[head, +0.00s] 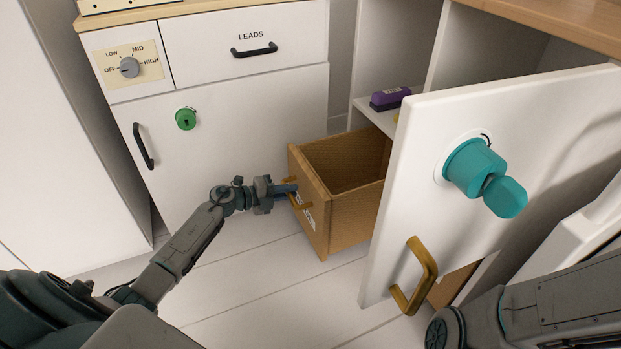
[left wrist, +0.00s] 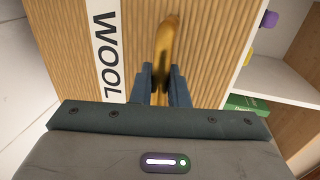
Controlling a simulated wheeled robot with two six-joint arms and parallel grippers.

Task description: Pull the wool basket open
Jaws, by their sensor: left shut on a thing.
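The wool basket (head: 352,213) is a brown wooden box drawer standing out from the lower part of the white cabinet, its empty inside showing from above. Its front bears a white label reading WOOL (left wrist: 106,45) and a brass handle (left wrist: 168,42). My left gripper (head: 290,190) is at the basket's front in the head view. In the left wrist view its fingers (left wrist: 163,82) are shut on the brass handle. The right arm shows at the lower right of the head view, but its gripper is not in view.
A white door (head: 400,215) with a teal knob (head: 475,168) and brass handle stands open right of the basket. A purple object (head: 390,98) lies on the shelf behind. The floor before the basket (head: 270,285) is clear.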

